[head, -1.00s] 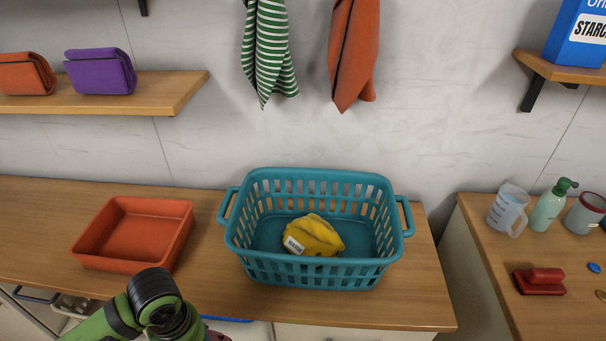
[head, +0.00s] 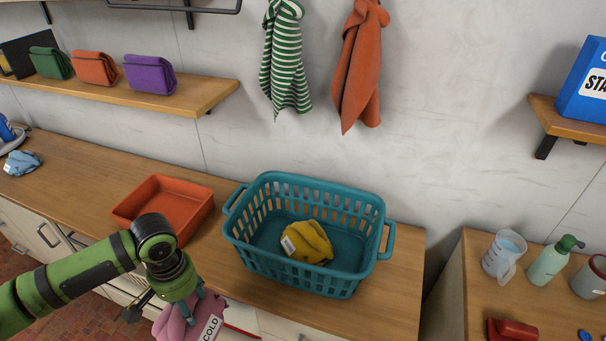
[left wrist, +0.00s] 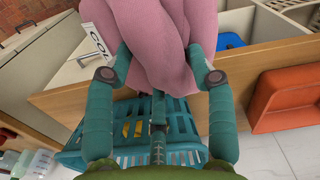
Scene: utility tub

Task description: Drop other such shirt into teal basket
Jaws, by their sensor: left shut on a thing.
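My left gripper (head: 190,304) is shut on a pink shirt (head: 184,324) with a white label reading COLD. It holds the shirt in front of the counter's front edge, left of and nearer than the basket. The pink shirt (left wrist: 150,35) also hangs between the teal fingers (left wrist: 160,65) in the left wrist view. The teal basket (head: 262,262) stands on the wooden counter. A yellow shirt (head: 307,242) with a white label lies crumpled inside it. The basket also shows in the left wrist view (left wrist: 180,125). My right gripper is not in view.
An orange tray (head: 190,212) sits left of the basket. A light-blue cloth (head: 22,163) lies at the counter's far left. Folded cloths are on the wall shelf (head: 195,98).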

